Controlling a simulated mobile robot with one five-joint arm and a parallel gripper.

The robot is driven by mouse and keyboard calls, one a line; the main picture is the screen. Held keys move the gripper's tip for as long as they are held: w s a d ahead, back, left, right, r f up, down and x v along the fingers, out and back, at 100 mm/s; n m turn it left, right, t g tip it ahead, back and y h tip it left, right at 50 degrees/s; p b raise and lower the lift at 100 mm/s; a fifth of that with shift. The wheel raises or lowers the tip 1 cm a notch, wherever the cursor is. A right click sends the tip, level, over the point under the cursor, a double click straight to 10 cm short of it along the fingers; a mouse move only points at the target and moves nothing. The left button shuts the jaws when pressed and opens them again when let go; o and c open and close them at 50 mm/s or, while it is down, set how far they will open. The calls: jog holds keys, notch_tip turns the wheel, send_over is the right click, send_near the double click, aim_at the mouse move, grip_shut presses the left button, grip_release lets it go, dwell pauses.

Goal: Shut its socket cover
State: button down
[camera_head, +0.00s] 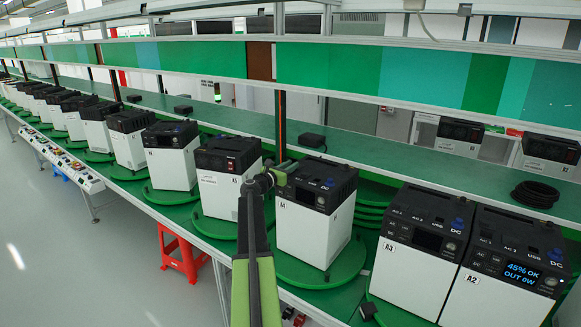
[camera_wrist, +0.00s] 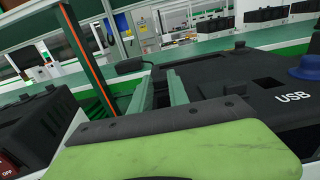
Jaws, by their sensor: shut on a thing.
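The power unit marked M (camera_head: 308,236), white with a black top, stands on a green round turntable (camera_head: 292,271) in the head view. My gripper (camera_head: 281,176) is at the left edge of its black top. In the wrist view my gripper's two green fingers (camera_wrist: 163,90) are close together, with a dark piece between them at the unit's edge. I cannot tell whether that piece is the socket cover. The unit's black top (camera_wrist: 225,85) shows a USB label and a blue round part (camera_wrist: 309,68). The sockets are mostly hidden by my gripper.
Unit A5 (camera_head: 218,197) stands close on the left. Units A3 (camera_head: 407,272) and A2 (camera_head: 490,298), whose screen is lit, stand on the right. A small black box (camera_head: 312,140) and a coiled black cable (camera_head: 535,194) lie on the green bench behind. A shelf runs above.

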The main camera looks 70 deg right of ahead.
jog(key=v, duration=0.5)
jog(key=shift+a, duration=0.4)
jog(key=c, duration=1.2)
grip_release()
jog(key=shift+c, duration=0.2)
jog(key=v, duration=1.7)
jog(key=shift+a, duration=0.2)
